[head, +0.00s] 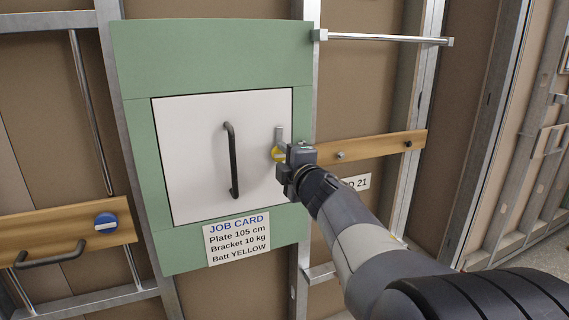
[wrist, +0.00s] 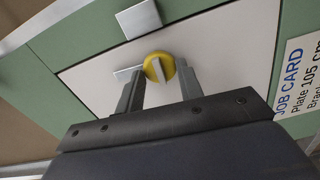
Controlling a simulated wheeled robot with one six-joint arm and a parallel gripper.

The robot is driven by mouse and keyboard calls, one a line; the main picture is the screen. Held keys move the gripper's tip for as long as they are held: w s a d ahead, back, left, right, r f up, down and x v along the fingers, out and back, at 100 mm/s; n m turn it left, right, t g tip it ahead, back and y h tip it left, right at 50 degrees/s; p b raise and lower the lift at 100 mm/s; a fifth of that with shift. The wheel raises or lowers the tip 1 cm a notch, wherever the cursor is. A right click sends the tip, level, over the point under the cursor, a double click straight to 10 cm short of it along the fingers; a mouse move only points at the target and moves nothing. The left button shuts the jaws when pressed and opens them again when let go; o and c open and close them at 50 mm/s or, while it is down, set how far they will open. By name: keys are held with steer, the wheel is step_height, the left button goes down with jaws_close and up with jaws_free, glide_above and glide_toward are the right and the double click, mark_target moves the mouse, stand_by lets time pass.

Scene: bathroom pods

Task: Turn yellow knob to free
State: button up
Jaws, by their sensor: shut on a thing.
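The yellow knob (head: 278,154) sits at the right edge of a white panel (head: 195,125) set in a green board. In the wrist view the yellow knob (wrist: 159,67) is round with a pale grip bar across its face. My gripper (head: 290,158) reaches it from the right. In the wrist view its two fingers stand on either side of the knob, and my gripper (wrist: 160,85) is shut on it. A grey metal tab (head: 279,134) is just above the knob. The fingertip contact is partly hidden in the head view.
A black bar handle (head: 232,160) stands on the white panel left of the knob. A job card (head: 237,238) is below. A blue knob (head: 106,222) is on a wooden rail at left. A towel bar (head: 385,38) is at upper right.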

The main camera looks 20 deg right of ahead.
steer(key=shift+n, duration=0.5)
steer(key=o, duration=0.7)
steer(key=shift+s+p, duration=1.05)
steer(key=shift+s, duration=4.4)
steer(key=shift+w, duration=0.1)
